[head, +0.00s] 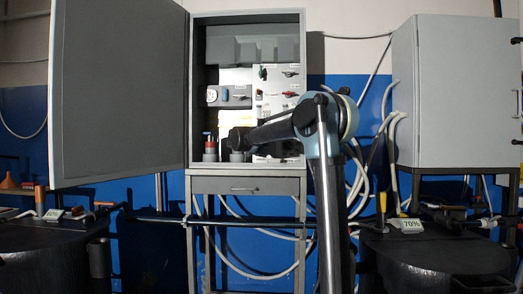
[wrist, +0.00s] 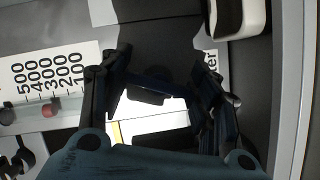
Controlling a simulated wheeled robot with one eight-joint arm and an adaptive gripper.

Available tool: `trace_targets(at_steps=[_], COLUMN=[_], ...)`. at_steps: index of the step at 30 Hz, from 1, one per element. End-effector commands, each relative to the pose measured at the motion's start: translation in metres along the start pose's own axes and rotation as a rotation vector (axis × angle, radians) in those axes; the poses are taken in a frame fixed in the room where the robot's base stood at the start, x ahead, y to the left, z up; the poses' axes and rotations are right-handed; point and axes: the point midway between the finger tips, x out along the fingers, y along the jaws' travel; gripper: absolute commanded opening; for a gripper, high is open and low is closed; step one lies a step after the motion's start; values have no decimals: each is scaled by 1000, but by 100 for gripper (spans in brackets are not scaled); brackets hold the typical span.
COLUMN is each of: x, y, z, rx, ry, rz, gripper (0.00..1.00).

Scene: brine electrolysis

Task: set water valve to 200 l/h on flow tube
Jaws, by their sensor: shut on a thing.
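The flow tube scale (wrist: 50,75) lies sideways at the left of the wrist view, marked 100 to 500. A red piece (wrist: 51,110), probably the float, sits beside the marks, roughly level with 300; the exact reading is unclear. My gripper (wrist: 160,78) is right of the scale, its fingers around a dark part (wrist: 150,97) that looks like the water valve. A label ending in "ter" (wrist: 211,62) shows beside the right finger. In the head view my gripper (head: 238,141) is inside the open cabinet, low on its panel; the valve is hidden there.
The cabinet door (head: 120,95) stands open at the left. Switches (head: 228,95) and small coloured handles (head: 290,94) are on the panel above my arm. A drawer (head: 245,186) is below. A closed grey cabinet (head: 455,95) and black tanks (head: 435,250) stand nearby.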

Motion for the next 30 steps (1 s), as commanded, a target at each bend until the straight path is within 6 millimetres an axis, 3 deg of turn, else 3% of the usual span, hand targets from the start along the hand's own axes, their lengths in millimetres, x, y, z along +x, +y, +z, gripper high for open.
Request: trace_targets(at_steps=[2, 3, 5, 19, 30], x=[-1, -1, -1, -7, -71], y=[-3, -3, -2, -1, -2], z=[1, 1, 1, 0, -1], rx=[3, 3, 2, 0, 0], ry=[-1, -1, -1, 1, 4], rz=[-4, -4, -3, -1, -3], gripper=[32, 65, 77, 77, 77])
